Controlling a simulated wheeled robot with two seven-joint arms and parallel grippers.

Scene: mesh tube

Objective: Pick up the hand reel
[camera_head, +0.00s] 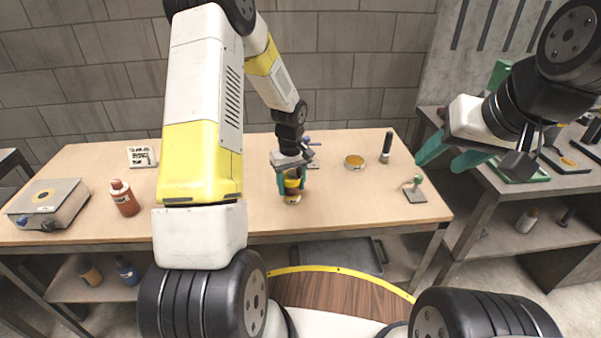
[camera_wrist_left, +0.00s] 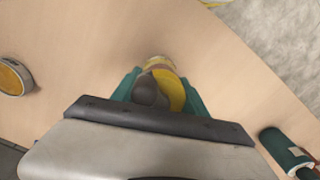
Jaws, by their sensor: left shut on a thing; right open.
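The hand reel (camera_head: 292,194), a small yellow and dark thing, stands near the middle of the wooden table in the head view. My left gripper (camera_head: 291,183) reaches down over it from above, its teal fingers shut on its sides. In the left wrist view the reel's yellow and dark top (camera_wrist_left: 172,92) sits between the teal fingers of the left gripper (camera_wrist_left: 160,95). Its lower part is mostly hidden there. I cannot tell whether it touches the table. My right gripper (camera_head: 452,158) is open and empty, in the air right of the table.
On the table (camera_head: 340,205) are a red-brown bottle (camera_head: 124,199), a metal box (camera_head: 47,205), a patterned card (camera_head: 140,156), a round orange-topped tin (camera_head: 354,161), a dark cylinder (camera_head: 386,148) and a green-knobbed stand (camera_head: 414,192). A side bench (camera_head: 490,190) stands at right.

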